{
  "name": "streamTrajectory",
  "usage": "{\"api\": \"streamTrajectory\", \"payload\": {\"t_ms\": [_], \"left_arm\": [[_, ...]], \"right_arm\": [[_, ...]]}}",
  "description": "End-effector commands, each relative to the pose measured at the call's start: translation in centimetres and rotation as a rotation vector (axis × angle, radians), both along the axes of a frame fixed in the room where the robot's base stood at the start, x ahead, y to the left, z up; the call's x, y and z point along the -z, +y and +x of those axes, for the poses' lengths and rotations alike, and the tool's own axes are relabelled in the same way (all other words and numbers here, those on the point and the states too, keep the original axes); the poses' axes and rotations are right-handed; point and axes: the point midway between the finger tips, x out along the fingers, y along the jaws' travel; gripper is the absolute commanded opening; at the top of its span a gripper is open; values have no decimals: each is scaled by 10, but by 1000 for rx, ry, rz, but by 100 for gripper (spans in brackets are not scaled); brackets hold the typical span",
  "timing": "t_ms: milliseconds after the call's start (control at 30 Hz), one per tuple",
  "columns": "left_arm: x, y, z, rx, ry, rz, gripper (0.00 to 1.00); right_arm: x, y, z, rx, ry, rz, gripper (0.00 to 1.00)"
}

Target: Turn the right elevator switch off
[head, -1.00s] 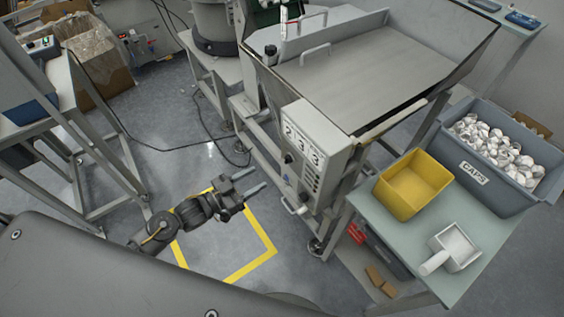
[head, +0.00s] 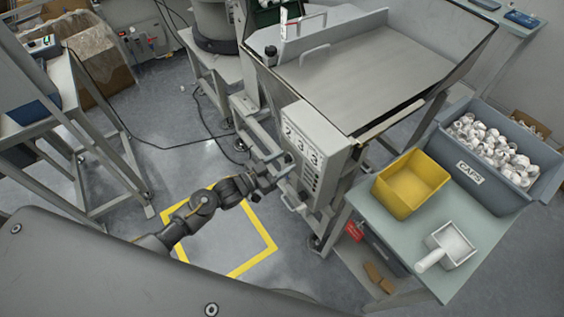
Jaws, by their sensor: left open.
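The control box (head: 322,150) is a pale grey panel on the front of the metal hopper machine, marked 2, 3, 3 with a column of small dark buttons. The switches on its narrow left side are small and partly hidden by my gripper, so I cannot tell which is the right elevator switch or how it is set. My left gripper (head: 281,165) is open, with its fingers pointing at that left side. Whether they touch it I cannot tell. My right gripper is out of view.
The hopper machine (head: 350,75) fills the centre. On the right, a table (head: 398,235) bears a yellow bin (head: 411,184), a white scoop (head: 447,248) and a grey crate (head: 500,190) of white caps. A yellow floor square (head: 255,262) lies under my left arm. Cables cross the floor behind it.

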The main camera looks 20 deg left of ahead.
Motion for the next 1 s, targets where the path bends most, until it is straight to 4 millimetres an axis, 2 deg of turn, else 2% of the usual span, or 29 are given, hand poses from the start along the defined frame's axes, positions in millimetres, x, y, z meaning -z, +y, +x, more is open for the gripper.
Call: {"api": "streamTrajectory", "payload": {"t_ms": [67,400,667,1000], "left_arm": [[0,0,0,0,0,0,48],[0,0,0,0,0,0,5],[-1,0,0,0,17,-21,4],[-2,-1,-1,-1,151,-180,4]], "right_arm": [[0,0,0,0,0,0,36],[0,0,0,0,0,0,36],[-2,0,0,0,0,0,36],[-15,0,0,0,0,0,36]]}}
